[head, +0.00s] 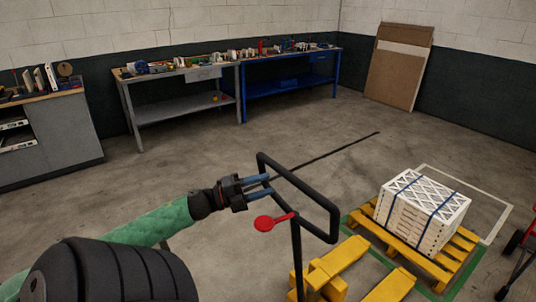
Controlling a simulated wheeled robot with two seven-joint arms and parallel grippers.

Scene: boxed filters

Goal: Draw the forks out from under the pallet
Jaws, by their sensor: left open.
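The yellow pallet jack stands at the bottom centre, with its black loop handle (320,202) and a red lever (272,221) on top. Its two yellow forks (345,257) point toward the pallet. The yellow wooden pallet (457,254) carries a white stack of boxed filters (425,208) with blue straps. My left gripper (268,184) is open, its blue fingers at the left bar of the handle. I cannot tell whether they touch it. My right gripper is out of view.
A green floor outline (377,255) lies by the pallet, and a white outline (488,188) lies behind it. A red hand truck (513,241) is at the right edge. Workbenches (180,110) and leaning boards (397,70) stand along the walls.

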